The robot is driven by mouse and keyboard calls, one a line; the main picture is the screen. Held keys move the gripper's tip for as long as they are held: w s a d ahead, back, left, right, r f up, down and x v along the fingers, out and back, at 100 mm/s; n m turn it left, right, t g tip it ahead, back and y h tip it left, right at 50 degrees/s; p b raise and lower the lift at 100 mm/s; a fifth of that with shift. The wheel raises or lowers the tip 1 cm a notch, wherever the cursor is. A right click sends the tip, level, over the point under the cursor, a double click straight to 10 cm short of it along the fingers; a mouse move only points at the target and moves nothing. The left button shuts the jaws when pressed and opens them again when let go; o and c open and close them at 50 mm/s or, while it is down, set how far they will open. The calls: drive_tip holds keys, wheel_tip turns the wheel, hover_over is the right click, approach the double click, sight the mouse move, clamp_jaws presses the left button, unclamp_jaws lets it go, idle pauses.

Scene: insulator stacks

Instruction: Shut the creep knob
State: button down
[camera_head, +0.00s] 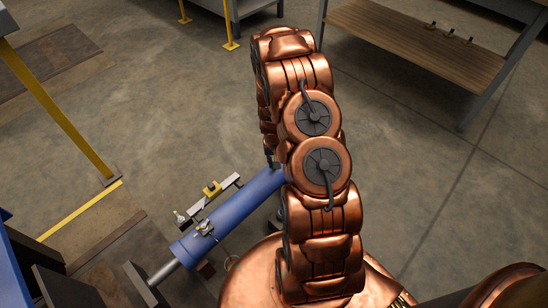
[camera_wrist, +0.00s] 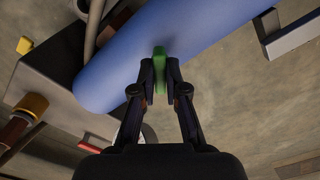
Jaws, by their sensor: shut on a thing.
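A blue cylinder (camera_head: 232,212) lies slantwise over the floor in the head view and crosses the upper part of the wrist view (camera_wrist: 190,35). A small green knob (camera_wrist: 159,54), the likely creep knob, sits at the cylinder's lower edge in the wrist view. My gripper (camera_wrist: 160,70) has its two fingertips closed around the green knob from either side. The fingertips cover part of the knob, and no marking shows its setting. In the head view my copper-coloured arm hides the knob and most of the gripper.
A yellow cap (camera_wrist: 33,104) shows at the wrist view's left. A wooden-topped bench (camera_head: 415,45) stands at the back right, and a yellow-edged frame (camera_head: 55,110) at left. Floor on the right is clear.

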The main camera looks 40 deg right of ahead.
drive_tip(key=m+p, duration=0.3)
drive_tip(key=m, duration=0.2)
drive_tip(key=shift+r+m, duration=0.15)
drive_tip(key=shift+m, duration=0.25)
drive_tip(key=m+p, duration=0.1)
drive_tip(key=m, duration=0.3)
drive_tip(key=shift+m+p, duration=0.3)
drive_tip(key=c, duration=1.2)
unclamp_jaws()
wheel_tip(320, 180, up, 12)
